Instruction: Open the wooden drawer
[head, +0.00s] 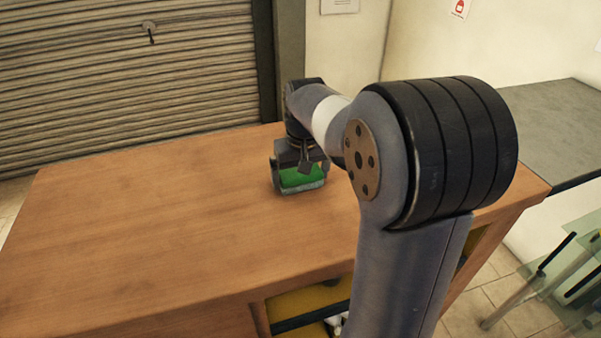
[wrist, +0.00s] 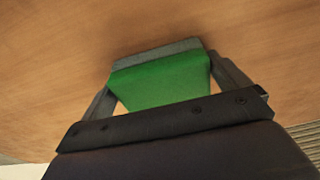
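The wooden desk (head: 150,215) fills the middle of the head view. Part of its wooden front (head: 205,325) shows at the bottom edge, beside an opening with a yellowish inside. I see no drawer handle; the lower front is cut off and my arm covers part of it. My gripper (head: 300,182) points down over the desktop, towards its back, away from the front. In the wrist view my gripper (wrist: 157,55) shows grey side links and a grey end around a green surface. I cannot tell whether the green is part of the gripper or something held.
A grey table (head: 560,125) stands behind the desk at the right. A glass-topped table (head: 575,270) with metal legs is at the lower right. A roller shutter (head: 120,75) closes the back left. The left half of the desktop is clear.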

